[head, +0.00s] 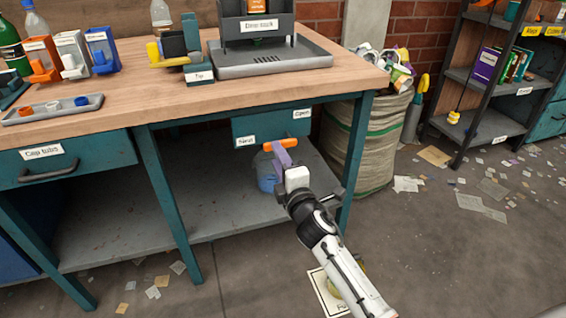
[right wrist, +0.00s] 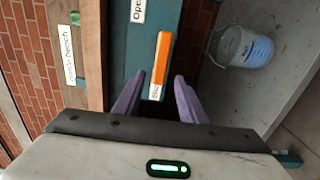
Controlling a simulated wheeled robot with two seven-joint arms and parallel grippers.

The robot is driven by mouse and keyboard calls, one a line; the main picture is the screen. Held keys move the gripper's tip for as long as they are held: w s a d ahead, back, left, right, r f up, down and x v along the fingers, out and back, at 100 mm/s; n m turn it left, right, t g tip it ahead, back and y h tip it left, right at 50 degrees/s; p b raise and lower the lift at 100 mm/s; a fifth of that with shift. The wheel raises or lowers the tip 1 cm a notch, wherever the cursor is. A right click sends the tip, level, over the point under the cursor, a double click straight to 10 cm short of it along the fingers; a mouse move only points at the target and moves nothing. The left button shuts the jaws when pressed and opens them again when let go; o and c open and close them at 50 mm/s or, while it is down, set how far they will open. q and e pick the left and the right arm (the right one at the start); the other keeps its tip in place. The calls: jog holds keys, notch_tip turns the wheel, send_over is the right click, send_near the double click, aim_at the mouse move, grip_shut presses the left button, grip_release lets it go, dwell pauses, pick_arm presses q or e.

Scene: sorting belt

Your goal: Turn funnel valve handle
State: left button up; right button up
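The orange valve handle (head: 282,145) sits on a teal panel (head: 270,124) below the bench top. In the head view it lies roughly level. It also shows in the right wrist view (right wrist: 161,60) as an orange bar. My right gripper (head: 279,153) is at the handle, its purple fingers open. In the right wrist view the gripper (right wrist: 160,78) has one finger on each side of the handle's near end, with gaps visible; I see no clear contact. A label reading "Open" (head: 302,113) is at the panel's upper right. Another label (head: 245,141) is at its lower left. My left gripper is not in view.
A translucent bucket with blue in it (right wrist: 245,47) stands on the lower shelf (head: 110,228) beneath the panel. A table leg (head: 356,150) stands right of my gripper. A full sack (head: 385,140) is beyond it. Scraps litter the floor.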

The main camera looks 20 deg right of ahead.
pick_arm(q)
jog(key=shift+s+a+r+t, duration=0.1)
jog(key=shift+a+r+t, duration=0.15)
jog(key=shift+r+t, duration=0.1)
pick_arm(e)
jog(key=s, duration=0.4)
jog(key=shift+s+a, duration=0.15)
jog(key=shift+a, duration=0.1)
jog(key=s+a+f+m+g+y, duration=0.25)
jog(key=s+a+f+m, duration=0.2)
jog(key=s, duration=0.55)
jog(key=s+a+f+m+g+y, duration=0.1)
jog(key=s+a+f+m+g, duration=0.2)
jog(key=s+f+m, duration=0.5)
jog(key=s+a+f+m+g+y, duration=0.2)
jog(key=s+a+f+g, duration=0.15)
jog(key=s, duration=0.75)
pick_arm(q)
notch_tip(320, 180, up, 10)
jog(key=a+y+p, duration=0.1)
jog(key=p, duration=1.7)
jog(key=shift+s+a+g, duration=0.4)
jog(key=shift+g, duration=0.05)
pick_arm(e)
notch_tip(320, 180, up, 10)
jog(key=s, duration=0.2)
jog(key=shift+s+d+h, duration=0.35)
jog(key=shift+d, duration=0.05)
